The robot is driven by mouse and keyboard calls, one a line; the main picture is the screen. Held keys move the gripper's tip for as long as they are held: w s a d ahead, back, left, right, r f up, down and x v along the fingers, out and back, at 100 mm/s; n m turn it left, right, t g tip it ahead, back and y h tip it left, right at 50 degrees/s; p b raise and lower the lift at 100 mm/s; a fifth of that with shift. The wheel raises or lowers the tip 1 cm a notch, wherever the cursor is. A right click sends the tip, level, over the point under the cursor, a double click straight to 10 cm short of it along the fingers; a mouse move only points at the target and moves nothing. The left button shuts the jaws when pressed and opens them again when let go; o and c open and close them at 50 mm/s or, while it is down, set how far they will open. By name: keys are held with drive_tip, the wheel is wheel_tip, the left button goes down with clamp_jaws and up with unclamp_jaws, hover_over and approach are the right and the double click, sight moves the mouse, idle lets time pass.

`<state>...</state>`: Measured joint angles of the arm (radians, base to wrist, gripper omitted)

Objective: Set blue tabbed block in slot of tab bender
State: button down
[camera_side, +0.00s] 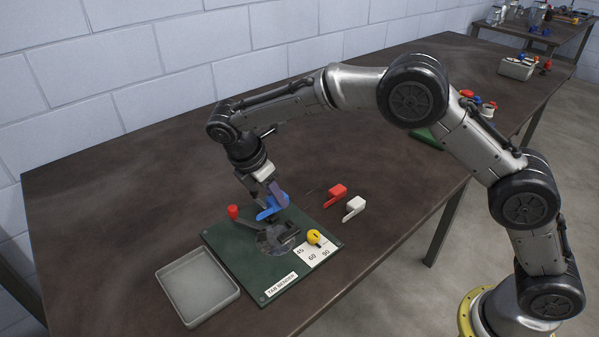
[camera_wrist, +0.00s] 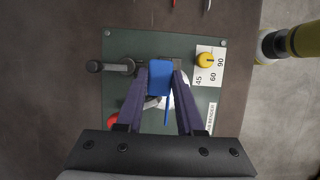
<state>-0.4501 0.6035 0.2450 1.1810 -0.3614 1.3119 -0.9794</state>
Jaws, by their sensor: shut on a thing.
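The blue tabbed block (camera_side: 272,206) is held in my gripper (camera_side: 270,198), above the back part of the tab bender's green plate (camera_side: 225,250). In the wrist view the block (camera_wrist: 159,78) sits between the two purple fingers of my gripper (camera_wrist: 160,88), its thin tab pointing down the picture. The tab bender's grey round head (camera_side: 275,240) lies just in front of the block in the side view. The slot is mostly hidden, and I cannot tell whether the block touches the bender. The green plate (camera_wrist: 120,50) also shows around the fingers in the wrist view.
A red knob (camera_side: 233,212) and a yellow knob (camera_side: 314,237) by an angle card stand on the bender. A red tabbed block (camera_side: 337,191) and a white one (camera_side: 355,205) lie behind right. An empty grey tray (camera_side: 198,285) is at front left. The table's left side is clear.

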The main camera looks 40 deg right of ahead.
drive_tip(key=shift+s+a+f, duration=0.15)
drive_tip(key=shift+a+f, duration=0.15)
drive_tip(key=shift+f, duration=3.2)
drive_tip(key=shift+c, duration=2.3)
unclamp_jaws()
